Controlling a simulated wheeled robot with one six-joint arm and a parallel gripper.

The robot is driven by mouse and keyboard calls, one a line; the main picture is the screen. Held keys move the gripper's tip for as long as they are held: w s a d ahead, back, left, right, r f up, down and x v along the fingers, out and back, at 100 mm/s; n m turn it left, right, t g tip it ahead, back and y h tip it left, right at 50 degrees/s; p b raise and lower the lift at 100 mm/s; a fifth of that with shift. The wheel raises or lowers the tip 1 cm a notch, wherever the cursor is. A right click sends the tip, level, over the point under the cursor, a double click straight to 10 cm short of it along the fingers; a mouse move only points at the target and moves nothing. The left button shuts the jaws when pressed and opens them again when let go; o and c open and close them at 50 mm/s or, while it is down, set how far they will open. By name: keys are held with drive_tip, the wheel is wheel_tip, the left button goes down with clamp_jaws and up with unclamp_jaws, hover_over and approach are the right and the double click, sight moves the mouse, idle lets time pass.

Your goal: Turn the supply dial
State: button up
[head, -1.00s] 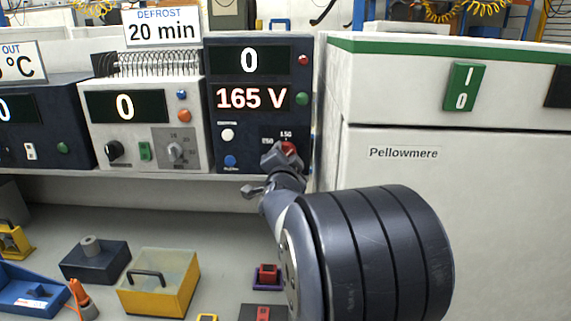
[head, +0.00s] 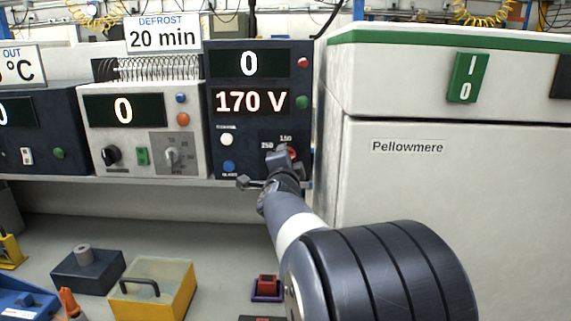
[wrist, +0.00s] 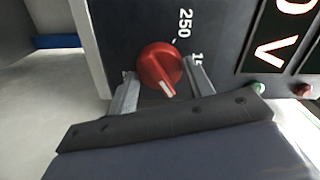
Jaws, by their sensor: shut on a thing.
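The supply dial is a red round knob with a white pointer mark (wrist: 158,68), beside printed marks including 250. It shows in the head view as a small red patch (head: 291,152), mostly hidden by my gripper (head: 283,163). In the wrist view my gripper (wrist: 163,82) has one finger on each side of the knob and is shut on it. The pointer mark is turned toward the gripper's palm. The dark supply unit (head: 214,120) reads 0 on its upper display and 170 V on its lower display (head: 250,102).
A white unit with a coil (head: 200,140) stands left of the supply. A white Pellowmere cabinet (head: 440,220) with a green switch (head: 467,77) stands close on the right. Below the shelf are a yellow box (head: 165,290) and a dark block (head: 88,270).

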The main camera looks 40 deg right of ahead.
drive_tip(key=o, duration=1)
drive_tip(key=shift+c, duration=0.2)
drive_tip(key=v, duration=1)
drive_tip(key=shift+s+a+p, duration=0.3)
drive_tip(key=shift+p, duration=0.1)
